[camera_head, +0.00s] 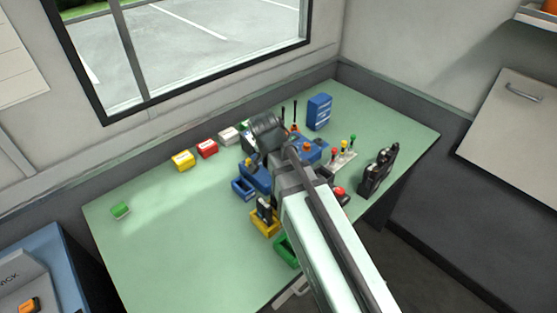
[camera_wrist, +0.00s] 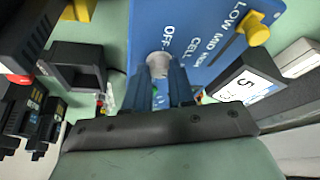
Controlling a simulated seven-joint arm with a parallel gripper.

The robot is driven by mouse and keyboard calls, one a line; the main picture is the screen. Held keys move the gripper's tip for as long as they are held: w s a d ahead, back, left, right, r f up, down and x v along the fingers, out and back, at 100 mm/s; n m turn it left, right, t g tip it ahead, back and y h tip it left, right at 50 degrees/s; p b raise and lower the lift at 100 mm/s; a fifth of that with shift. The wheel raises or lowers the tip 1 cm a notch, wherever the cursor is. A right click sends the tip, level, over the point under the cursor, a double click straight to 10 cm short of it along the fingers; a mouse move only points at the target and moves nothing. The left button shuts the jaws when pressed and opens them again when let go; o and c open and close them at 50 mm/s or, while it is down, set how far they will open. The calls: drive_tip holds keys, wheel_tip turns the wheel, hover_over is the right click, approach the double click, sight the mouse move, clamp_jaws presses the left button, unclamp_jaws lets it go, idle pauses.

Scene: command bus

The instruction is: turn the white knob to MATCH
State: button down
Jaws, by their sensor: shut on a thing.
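In the wrist view, the white knob (camera_wrist: 159,60) sits on the blue panel (camera_wrist: 200,60), between the tips of my gripper (camera_wrist: 160,76). The dark blue fingers are closed on the knob's sides. Beside the knob the panel reads OFF and CELL. I cannot read the word MATCH or see the knob's pointer. In the head view, the blue panel (camera_head: 312,153) lies on the green table, partly behind my arm. My fingertips and the white knob are hidden there.
A display (camera_wrist: 250,82) stands close right of my fingers. A dark box (camera_wrist: 76,66) is at left. Yellow (camera_head: 183,160) and red boxes (camera_head: 206,148) line the back. The table's left side is mostly clear.

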drive_tip(key=shift+a+m, duration=0.1)
drive_tip(key=shift+m, duration=0.5)
drive_tip(key=c, duration=1)
unclamp_jaws()
drive_tip(key=shift+o, duration=0.2)
drive_tip(key=v, duration=1.3)
drive_tip(key=shift+a+r, duration=0.3)
drive_tip(key=shift+r, duration=0.1)
